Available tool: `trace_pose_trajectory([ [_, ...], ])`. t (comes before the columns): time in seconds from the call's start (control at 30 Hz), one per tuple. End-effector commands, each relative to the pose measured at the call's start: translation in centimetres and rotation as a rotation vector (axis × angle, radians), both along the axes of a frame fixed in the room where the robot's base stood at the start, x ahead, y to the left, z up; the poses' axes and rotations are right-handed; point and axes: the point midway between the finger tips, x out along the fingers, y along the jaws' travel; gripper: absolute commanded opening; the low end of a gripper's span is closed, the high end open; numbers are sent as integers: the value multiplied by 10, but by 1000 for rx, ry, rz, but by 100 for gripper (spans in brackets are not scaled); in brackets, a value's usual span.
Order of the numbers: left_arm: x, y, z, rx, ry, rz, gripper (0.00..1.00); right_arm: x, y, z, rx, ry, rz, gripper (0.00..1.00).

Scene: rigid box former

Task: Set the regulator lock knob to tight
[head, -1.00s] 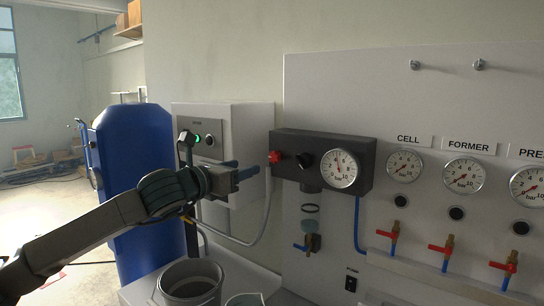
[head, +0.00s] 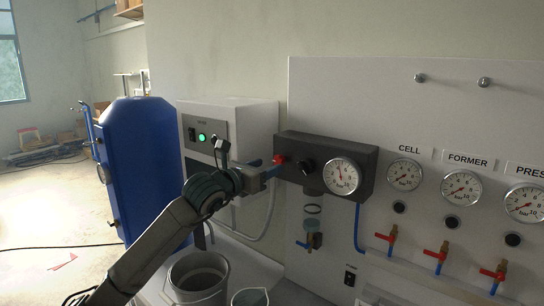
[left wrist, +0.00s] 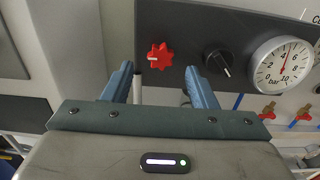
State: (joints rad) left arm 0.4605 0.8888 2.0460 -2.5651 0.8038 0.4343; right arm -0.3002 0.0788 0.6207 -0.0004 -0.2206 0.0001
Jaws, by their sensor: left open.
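The dark regulator box (head: 325,150) is on the light panel. A red star-shaped knob (head: 278,159) is at its left end, a black knob (head: 307,166) beside it, and a round gauge (head: 341,176) at its right. No label shows which knob is the lock. In the left wrist view the red knob (left wrist: 160,56) has a white mark pointing left, and the black knob (left wrist: 217,63) has a white line slanting down right. My left gripper (head: 271,172) is open and empty, just in front of the red knob, its blue fingers (left wrist: 159,70) either side of it in the picture. Contact cannot be told.
A grey switch box (head: 255,125) with a green light is behind my left arm. Several gauges and red-handled valves (head: 436,252) line the panel at right. A bucket (head: 198,277) stands below my left gripper. A blue tank (head: 140,165) is at left.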

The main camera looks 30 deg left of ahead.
Motion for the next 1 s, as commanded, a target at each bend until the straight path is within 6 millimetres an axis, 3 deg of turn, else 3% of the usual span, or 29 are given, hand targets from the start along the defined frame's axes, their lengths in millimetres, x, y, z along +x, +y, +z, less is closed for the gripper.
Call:
trace_pose_trajectory([
  [0.1, 13, -2, 4, -6, 0, -1, 52, 0, 0, 13, 0, 0, 0, 36],
  [0.3, 28, -3, 2, -2, 0, -1, 52, 0, 0, 22, 0, 0, 0, 36],
  [0.7, 33, -3, 0, 1, 0, -1, 52, 0, 0, 23, 0, 0, 0, 36],
  [0.93, 33, -3, 0, 1, 0, -1, 9, 0, 0, 23, 0, 0, 0, 36],
  [1.0, 33, -3, 0, 1, 0, -1, 7, 0, 0, 23, 0, 0, 0, 36],
])
